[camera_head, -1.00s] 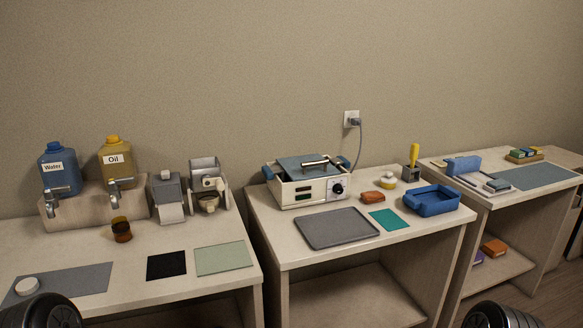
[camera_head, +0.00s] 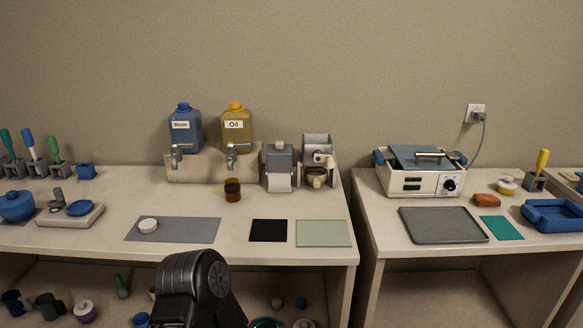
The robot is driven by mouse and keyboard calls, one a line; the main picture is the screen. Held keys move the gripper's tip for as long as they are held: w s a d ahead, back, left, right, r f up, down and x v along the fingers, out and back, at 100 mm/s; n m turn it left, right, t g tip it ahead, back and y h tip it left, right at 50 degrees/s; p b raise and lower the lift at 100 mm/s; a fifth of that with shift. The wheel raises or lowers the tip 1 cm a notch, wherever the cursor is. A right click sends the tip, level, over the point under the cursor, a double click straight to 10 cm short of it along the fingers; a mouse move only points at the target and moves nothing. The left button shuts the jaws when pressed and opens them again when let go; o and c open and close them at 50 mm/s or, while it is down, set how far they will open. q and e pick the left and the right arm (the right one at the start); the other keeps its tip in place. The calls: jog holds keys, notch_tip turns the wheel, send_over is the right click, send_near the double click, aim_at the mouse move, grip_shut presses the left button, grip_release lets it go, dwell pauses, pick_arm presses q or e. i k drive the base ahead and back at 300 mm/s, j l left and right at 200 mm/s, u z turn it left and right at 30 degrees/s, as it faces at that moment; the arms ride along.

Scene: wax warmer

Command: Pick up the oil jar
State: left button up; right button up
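A small amber-brown jar (camera_head: 233,190) stands upright on the tabletop, just in front of the dispenser stand and below the tap on the oil side. Behind it is a yellow container labelled Oil (camera_head: 237,132), with a blue container labelled Water (camera_head: 186,132) to its left. Both sit on a beige stand (camera_head: 210,174) with metal taps. A black link of one of my arms rises at the bottom, in front of the table edge. Neither of my grippers shows, and nothing touches the jar.
Grey dispensers (camera_head: 279,168) stand right of the jar. A gap separates the right table with its warmer (camera_head: 421,181).

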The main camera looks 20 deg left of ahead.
aim_at(232, 187)
jog(key=u, duration=1.45)
jog(key=z, duration=0.15)
